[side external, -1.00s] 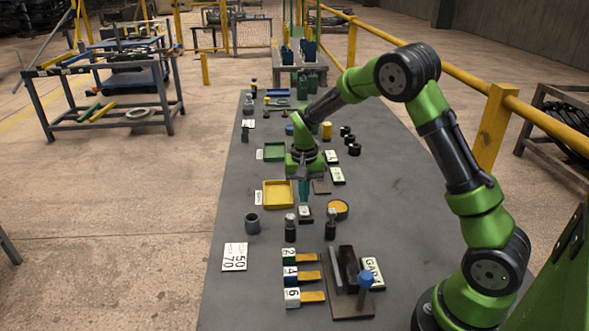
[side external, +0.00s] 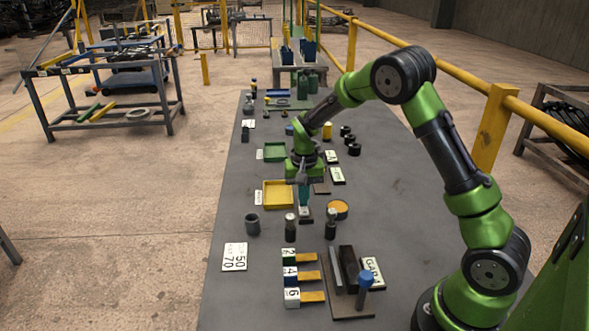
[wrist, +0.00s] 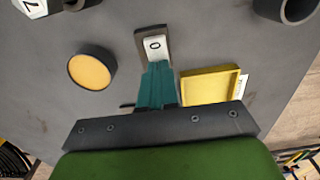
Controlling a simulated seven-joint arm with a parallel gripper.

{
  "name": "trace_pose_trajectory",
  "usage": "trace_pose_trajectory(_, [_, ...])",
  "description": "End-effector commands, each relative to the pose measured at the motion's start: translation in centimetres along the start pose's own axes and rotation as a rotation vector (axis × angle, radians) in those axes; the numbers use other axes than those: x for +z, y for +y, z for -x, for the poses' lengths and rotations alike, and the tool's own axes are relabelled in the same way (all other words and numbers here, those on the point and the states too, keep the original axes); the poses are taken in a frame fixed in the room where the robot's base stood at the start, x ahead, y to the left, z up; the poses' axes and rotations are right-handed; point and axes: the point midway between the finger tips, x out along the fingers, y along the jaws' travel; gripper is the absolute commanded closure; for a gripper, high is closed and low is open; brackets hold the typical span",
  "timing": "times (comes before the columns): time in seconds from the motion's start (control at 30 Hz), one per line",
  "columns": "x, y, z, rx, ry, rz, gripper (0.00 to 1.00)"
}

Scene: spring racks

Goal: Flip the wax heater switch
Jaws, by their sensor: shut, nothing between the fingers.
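The switch (wrist: 141,40) has a dark base and a white rocker marked 0 in the wrist view. In the side view the switch (side external: 305,219) sits on the grey table directly under my gripper (side external: 304,205). The orange wax (wrist: 89,72) lies in a round dark pot to the left of the switch in the wrist view; it also shows in the side view (side external: 338,207). My gripper's teal fingers (wrist: 158,66) are shut with nothing between them, pointing down. Their tips overlap the near end of the rocker. I cannot tell whether they touch it.
A yellow tray (wrist: 212,86) lies close to the right of the fingers in the wrist view. Two dark upright pieces (side external: 290,228) (side external: 331,224) and a grey cup (side external: 252,224) stand nearby. Numbered blocks (side external: 291,275) and a dark fixture (side external: 346,271) stand toward the front.

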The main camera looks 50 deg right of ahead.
Motion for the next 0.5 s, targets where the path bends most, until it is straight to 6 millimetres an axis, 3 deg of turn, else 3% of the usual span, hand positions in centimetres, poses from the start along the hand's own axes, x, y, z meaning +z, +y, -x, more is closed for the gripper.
trace_pose_trajectory(0.5, [0.04,0.02,-0.74,0.000,-0.002,-0.001,1.00])
